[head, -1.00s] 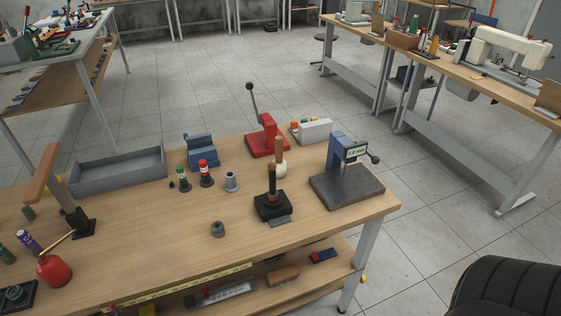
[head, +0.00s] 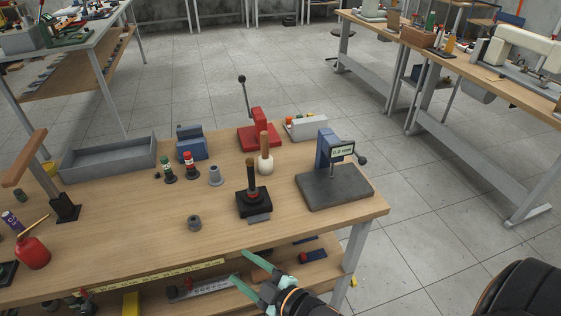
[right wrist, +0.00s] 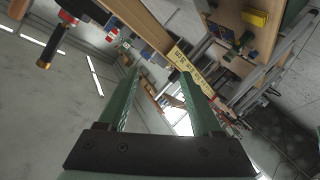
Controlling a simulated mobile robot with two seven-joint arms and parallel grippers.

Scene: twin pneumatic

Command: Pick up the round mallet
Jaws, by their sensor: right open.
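The round mallet (head: 265,165) stands on the wooden bench in the head view, with a pale rounded head down and a brown wooden handle up. It is just behind a black block holding a dark, wood-topped tool (head: 252,194). My right gripper (head: 240,268) has green fingers, open and empty, at the front edge of the bench. It is apart from the mallet, nearer to me. The fingers also show apart in the right wrist view (right wrist: 158,76), with nothing between them; I cannot make out the mallet there. My left gripper is not in view.
A gauge stand (head: 335,185) is right of the mallet and a red lever press (head: 260,135) behind it. A grey sleeve (head: 215,175) and two small bottles stand to its left. A grey tray (head: 108,160) is farther left. A lower shelf (head: 215,277) holds several items.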

